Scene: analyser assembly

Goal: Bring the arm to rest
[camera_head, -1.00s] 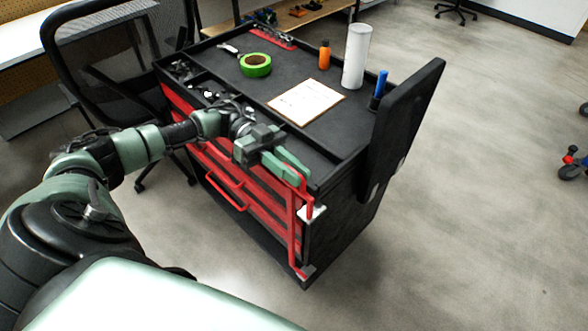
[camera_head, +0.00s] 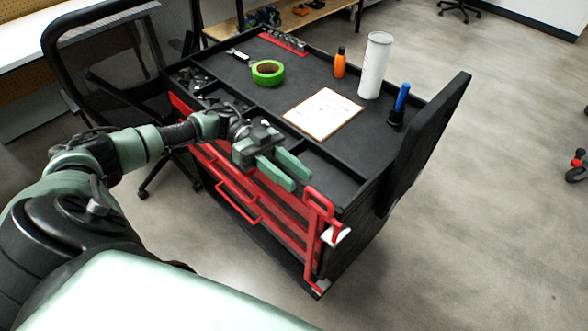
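My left arm (camera_head: 125,148) comes in from the left and reaches over the front edge of a black tool cart with red drawers. My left gripper (camera_head: 300,176) is at the arm's end, with its two green fingers apart and nothing between them. It hovers near the cart's front top edge, a short way left of the red handle (camera_head: 321,205) at the front corner. The fingers look clear of the handle. My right gripper does not show.
On the cart top (camera_head: 300,80) are green tape (camera_head: 267,79), an orange bottle (camera_head: 339,63), a white cylinder (camera_head: 374,68), a paper sheet (camera_head: 323,113) and a blue-handled item (camera_head: 401,98). A black chair (camera_head: 105,60) stands behind my arm. The floor at right is mostly clear.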

